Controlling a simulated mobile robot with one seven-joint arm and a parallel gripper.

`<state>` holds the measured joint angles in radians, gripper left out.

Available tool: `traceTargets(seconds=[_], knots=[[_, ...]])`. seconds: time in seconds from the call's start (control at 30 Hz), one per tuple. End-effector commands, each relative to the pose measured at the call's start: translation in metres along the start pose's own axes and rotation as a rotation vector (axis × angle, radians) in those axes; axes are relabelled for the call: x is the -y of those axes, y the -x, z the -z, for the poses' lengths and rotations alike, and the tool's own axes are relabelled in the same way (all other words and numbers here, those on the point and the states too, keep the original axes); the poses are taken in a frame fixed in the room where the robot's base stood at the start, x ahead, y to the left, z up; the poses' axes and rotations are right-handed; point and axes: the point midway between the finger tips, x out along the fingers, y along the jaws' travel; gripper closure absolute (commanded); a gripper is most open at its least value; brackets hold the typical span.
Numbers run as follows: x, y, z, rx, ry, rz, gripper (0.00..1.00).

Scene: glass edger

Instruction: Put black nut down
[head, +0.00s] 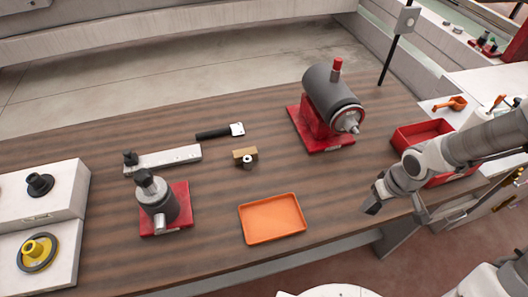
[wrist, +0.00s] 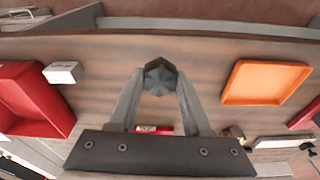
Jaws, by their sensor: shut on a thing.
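The black nut (wrist: 160,72) is a dark, faceted piece between the two fingertips of my gripper (wrist: 160,82) in the wrist view. My gripper is shut on it, with the wooden bench top (wrist: 209,55) behind it. In the head view my gripper (head: 373,203) is at the right, near the bench's front edge, to the right of the orange tray. The nut cannot be told apart from the dark gripper there. The shallow orange tray (head: 272,218) looks empty; it also shows at the right of the wrist view (wrist: 265,82).
A red bin (head: 422,133) stands at the bench's right end. A red-based machine (head: 330,105) stands at the back. A grey press on a red plate (head: 158,203) is at the left. The bench between tray and gripper is clear.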

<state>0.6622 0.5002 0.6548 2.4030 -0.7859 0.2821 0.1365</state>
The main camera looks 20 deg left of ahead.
Motion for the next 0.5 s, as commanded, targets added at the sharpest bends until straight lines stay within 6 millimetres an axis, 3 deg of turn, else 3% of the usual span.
traceTargets(seconds=[0.03,0.2,0.5], knots=[[0.007,0.012,-0.005,0.038,0.012,-0.001,1.00],[0.022,0.027,-0.025,0.133,0.031,-0.005,1.00],[0.030,0.023,-0.027,0.159,0.040,-0.005,1.00]])
